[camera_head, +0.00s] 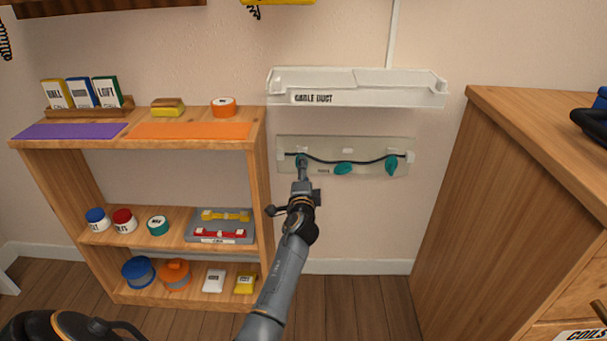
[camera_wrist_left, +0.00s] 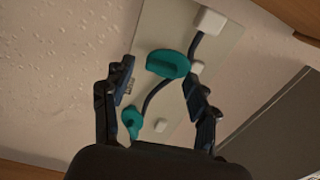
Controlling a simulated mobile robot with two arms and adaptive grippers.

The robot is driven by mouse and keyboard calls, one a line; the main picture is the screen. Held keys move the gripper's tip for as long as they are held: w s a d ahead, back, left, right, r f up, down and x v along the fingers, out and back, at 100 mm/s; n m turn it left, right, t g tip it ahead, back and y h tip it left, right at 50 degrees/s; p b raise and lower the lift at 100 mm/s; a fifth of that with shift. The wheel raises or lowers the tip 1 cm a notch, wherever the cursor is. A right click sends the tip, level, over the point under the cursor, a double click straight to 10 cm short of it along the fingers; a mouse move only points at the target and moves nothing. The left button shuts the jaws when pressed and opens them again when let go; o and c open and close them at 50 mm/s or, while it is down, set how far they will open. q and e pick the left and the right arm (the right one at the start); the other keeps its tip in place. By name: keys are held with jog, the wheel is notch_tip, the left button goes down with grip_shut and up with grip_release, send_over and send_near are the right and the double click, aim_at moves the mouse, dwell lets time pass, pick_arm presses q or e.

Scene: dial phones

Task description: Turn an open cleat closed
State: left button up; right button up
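A pale board (camera_head: 375,143) on the wall carries a dark cable and teal cleats in a row. The left cleat (camera_head: 301,159) is partly hidden by my left gripper (camera_head: 302,174). The middle cleat (camera_head: 344,168) lies roughly level, and the right cleat (camera_head: 391,165) stands more upright. In the left wrist view, my left gripper (camera_wrist_left: 157,72) has its fingers apart, one on each side of the nearest cleat (camera_wrist_left: 168,63). I cannot tell whether they touch it. My right gripper is not in view.
A white cable duct shelf (camera_head: 358,86) is fixed just above the board. A wooden shelf unit (camera_head: 258,180) with tins and boxes stands to the left. A wooden cabinet (camera_head: 490,190) stands close on the right. The wall below the board is clear.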

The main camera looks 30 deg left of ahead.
pick_arm(q)
jog(key=v, duration=1.2)
jog(key=shift+d, duration=0.1)
